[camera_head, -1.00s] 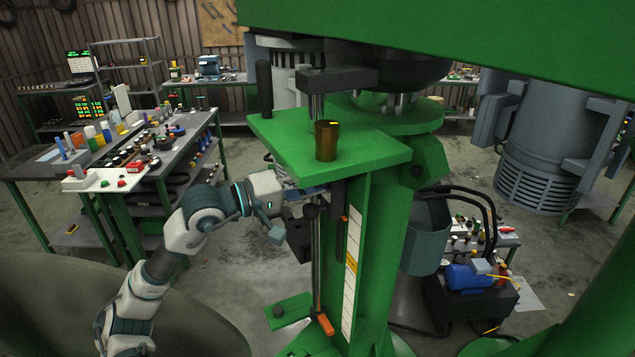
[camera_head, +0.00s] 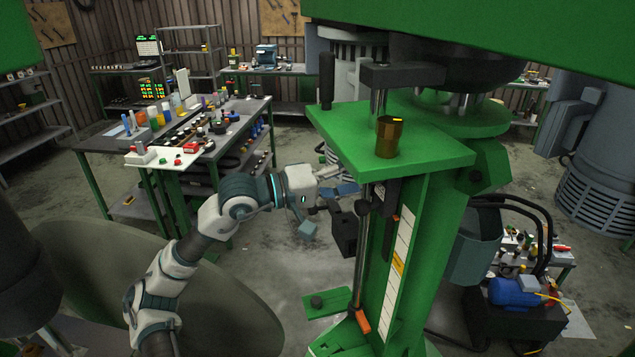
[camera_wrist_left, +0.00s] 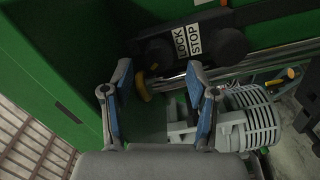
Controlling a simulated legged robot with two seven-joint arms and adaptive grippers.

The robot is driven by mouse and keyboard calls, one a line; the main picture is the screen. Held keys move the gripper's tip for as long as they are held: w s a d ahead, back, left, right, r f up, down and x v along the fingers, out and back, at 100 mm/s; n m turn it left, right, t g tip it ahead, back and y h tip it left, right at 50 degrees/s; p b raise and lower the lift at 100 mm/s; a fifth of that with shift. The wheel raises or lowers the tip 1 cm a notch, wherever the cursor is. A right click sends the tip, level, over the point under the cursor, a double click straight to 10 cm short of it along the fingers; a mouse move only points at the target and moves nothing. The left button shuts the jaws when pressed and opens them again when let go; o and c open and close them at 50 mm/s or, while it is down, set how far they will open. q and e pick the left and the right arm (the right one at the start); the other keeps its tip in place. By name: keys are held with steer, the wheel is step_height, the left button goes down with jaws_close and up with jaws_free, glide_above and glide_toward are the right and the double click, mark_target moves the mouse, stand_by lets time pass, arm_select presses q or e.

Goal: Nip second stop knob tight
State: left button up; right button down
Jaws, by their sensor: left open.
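I cannot tell which is the second stop knob. My left gripper (camera_wrist_left: 159,66) is open, its blue-padded fingers apart, with no visible grip on the knob. In the head view my left gripper (camera_head: 338,190) is beside the green stand's rod (camera_head: 361,262), under its top plate (camera_head: 350,140). My right gripper is not in view.
The green stand column (camera_head: 405,270) and its plate are close to my left gripper. A brown-gold cup (camera_head: 389,137) stands on the plate. A bench with parts (camera_head: 200,150) is at left. A blue motor (camera_head: 512,292) sits low at right. Open floor lies between bench and stand.

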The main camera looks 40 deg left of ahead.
arm_select(q)
steer(key=v, duration=0.9)
steer(key=shift+a, duration=0.25)
steer(key=shift+a+f, duration=0.1)
